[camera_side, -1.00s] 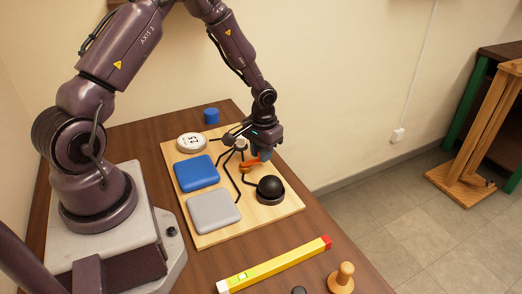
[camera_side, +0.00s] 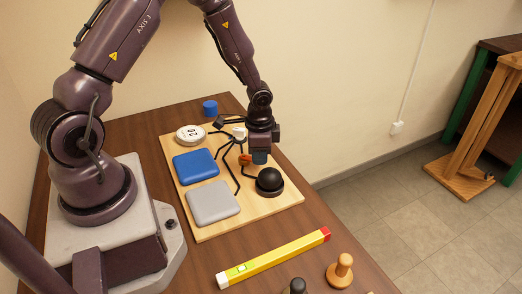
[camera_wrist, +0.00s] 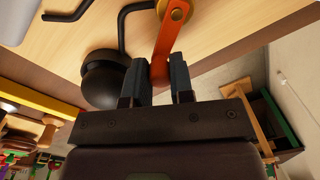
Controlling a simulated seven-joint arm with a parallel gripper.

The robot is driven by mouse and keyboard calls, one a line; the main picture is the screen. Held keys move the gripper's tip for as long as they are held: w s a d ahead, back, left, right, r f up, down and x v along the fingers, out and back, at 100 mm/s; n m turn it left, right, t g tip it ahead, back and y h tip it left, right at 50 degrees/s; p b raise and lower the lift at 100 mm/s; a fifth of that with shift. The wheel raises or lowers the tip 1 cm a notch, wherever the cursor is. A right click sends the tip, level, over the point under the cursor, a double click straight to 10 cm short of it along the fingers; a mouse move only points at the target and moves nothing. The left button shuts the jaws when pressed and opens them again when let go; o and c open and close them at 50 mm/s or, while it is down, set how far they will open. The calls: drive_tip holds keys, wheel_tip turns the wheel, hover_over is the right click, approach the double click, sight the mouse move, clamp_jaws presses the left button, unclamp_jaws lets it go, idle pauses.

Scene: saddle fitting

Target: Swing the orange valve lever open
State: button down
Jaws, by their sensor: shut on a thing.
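The orange valve lever (camera_wrist: 168,40) runs from a brass pivot (camera_wrist: 179,10) at the top of the wrist view down between my fingers. My gripper (camera_wrist: 166,78) is shut on the lever's free end, with a dark finger on each side. In the side view my gripper (camera_side: 259,157) is low over the wooden board, and only a small orange part of the lever (camera_side: 245,159) shows to its left. The rest of the lever is hidden there behind the fingers.
A black dome (camera_side: 270,180) stands close beside my gripper on the board (camera_side: 245,221). Blue (camera_side: 195,166) and grey (camera_side: 212,203) pads, a round dial (camera_side: 190,135) and black bent rods share the board. A yellow level (camera_side: 275,258) lies in front.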

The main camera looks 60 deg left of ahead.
drive_tip(key=shift+s+d+m, duration=0.1)
drive_tip(key=shift+s+m, duration=0.1)
drive_tip(key=shift+m, duration=0.5)
drive_tip(key=shift+s, duration=0.1)
drive_tip(key=c, duration=1)
unclamp_jaws()
drive_tip(key=shift+d, duration=0.1)
wheel_tip(320, 180, up, 13)
drive_tip(key=shift+d, duration=0.2)
drive_tip(key=shift+s, duration=0.15)
